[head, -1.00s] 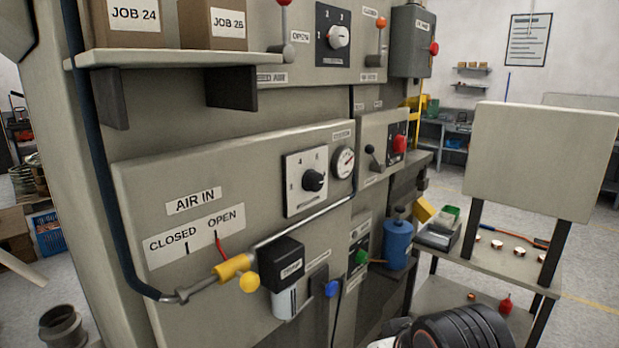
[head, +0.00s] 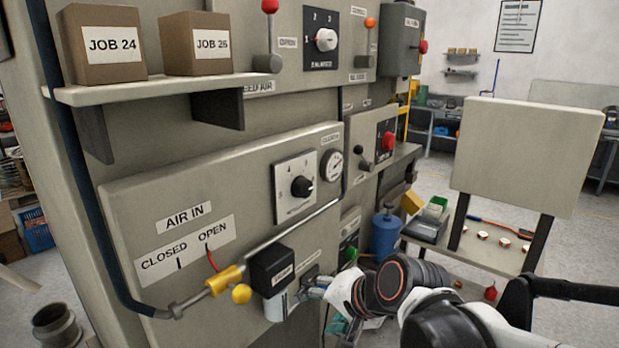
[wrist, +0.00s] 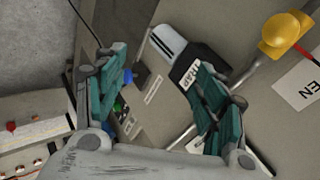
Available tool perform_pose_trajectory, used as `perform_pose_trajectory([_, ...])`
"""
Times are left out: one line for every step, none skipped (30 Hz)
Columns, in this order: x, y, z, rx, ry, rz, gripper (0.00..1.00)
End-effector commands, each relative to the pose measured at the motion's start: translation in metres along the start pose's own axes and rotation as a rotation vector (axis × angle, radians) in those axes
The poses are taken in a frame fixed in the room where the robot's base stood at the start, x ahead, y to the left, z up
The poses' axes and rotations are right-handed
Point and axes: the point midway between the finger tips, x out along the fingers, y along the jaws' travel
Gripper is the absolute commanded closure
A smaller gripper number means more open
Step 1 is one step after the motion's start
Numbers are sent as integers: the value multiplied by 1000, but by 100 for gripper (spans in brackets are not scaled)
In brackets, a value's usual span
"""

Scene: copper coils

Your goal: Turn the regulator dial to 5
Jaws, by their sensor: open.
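The black dial (head: 302,187) sits on a white plate (head: 284,205) with number marks, on the lower grey panel. A round gauge (head: 332,165) is just to its right. In the head view my gripper (head: 318,284) is low in front of the panel, below the dial and near the black box. In the wrist view my gripper (wrist: 165,88) is open and empty, with teal fingers spread. The black box with the TRAP label (wrist: 190,68) lies beyond the fingers. The dial is not clearly visible in the wrist view.
A pipe with a yellow valve (head: 224,281) and a black box (head: 271,270) project from the panel below the dial. A shelf with two boxes (head: 104,45) juts out above. A blue bottle (head: 385,235) and a side table stand to the right.

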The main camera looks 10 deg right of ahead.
Motion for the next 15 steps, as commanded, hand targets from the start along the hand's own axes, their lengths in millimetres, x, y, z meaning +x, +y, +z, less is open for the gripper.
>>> perform_pose_trajectory([0,-14,-8,83,-10,-28,36])
perform_pose_trajectory([3,-19,-10,133,-17,-44,36])
perform_pose_trajectory([6,-25,-13,197,-27,-65,36])
perform_pose_trajectory([8,-30,-16,243,-34,-79,36])
perform_pose_trajectory([10,-34,-18,287,-42,-93,36])
perform_pose_trajectory([12,-39,-21,342,-52,-110,36])
perform_pose_trajectory([14,-42,-23,382,-60,-122,36])
perform_pose_trajectory([15,-46,-25,421,-68,-134,36])
perform_pose_trajectory([17,-50,-30,483,-81,-151,36])
perform_pose_trajectory([18,-52,-34,539,-95,-166,36])
perform_pose_trajectory([19,-54,-38,593,-109,-179,36])
perform_pose_trajectory([20,-58,-44,663,-129,-198,36])
perform_pose_trajectory([19,-59,-52,731,-147,-215,36])
perform_pose_trajectory([18,-60,-59,797,-169,-234,36])
perform_pose_trajectory([16,-63,-70,885,-199,-259,36])
